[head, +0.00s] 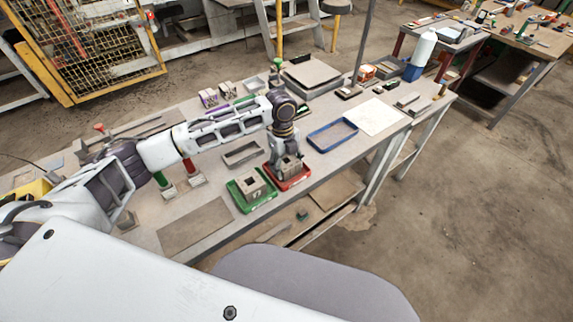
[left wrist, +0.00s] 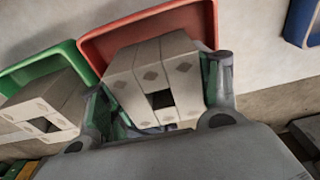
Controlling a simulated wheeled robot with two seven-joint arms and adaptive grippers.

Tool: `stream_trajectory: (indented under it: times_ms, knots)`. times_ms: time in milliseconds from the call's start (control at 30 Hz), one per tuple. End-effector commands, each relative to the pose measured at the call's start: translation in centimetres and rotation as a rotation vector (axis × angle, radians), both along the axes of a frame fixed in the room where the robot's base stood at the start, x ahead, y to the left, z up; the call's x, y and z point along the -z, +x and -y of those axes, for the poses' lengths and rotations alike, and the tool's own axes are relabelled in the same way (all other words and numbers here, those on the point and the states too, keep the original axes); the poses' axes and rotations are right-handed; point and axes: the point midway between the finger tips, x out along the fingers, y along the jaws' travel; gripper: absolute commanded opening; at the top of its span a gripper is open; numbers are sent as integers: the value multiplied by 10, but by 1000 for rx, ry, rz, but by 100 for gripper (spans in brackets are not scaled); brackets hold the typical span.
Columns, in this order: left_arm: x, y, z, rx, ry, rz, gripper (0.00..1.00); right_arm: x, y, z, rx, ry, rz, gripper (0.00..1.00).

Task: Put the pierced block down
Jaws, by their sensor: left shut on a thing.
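My left gripper (head: 284,163) is shut on a grey pierced block (head: 293,167), at the red tray (head: 289,185). In the left wrist view the fingers stand on both sides of the pierced block (left wrist: 152,62), which has a dark square hole and diamond marks. The red tray (left wrist: 140,24) shows behind and around it. I cannot tell whether the block touches the tray floor. A similar grey block (head: 251,187) sits in the green tray (head: 262,203) to the left; it also shows in the left wrist view (left wrist: 48,98). My right gripper is not in view.
A blue-rimmed tray (head: 333,136) lies to the right, beside a white sheet (head: 380,117). A grey frame-like tray (head: 243,153) lies behind the green tray. A flat grey mat (head: 196,226) lies at the front left. Small blocks (head: 208,97) stand farther back.

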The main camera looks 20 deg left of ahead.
Motion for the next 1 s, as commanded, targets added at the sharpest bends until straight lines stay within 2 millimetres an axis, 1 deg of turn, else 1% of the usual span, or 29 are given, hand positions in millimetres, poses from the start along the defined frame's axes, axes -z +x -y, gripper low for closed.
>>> stream_trajectory:
  times_ms: [400,433,500,867,1000]
  knots:
    - [2,0,0,1,-1,0,29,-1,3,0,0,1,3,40]
    - [3,0,0,0,-1,-1,64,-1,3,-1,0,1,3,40]
    - [3,0,0,1,-1,-1,71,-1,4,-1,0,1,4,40]
    - [2,0,0,1,0,0,71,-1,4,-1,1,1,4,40]
    - [-2,0,0,1,-1,1,71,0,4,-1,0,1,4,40]
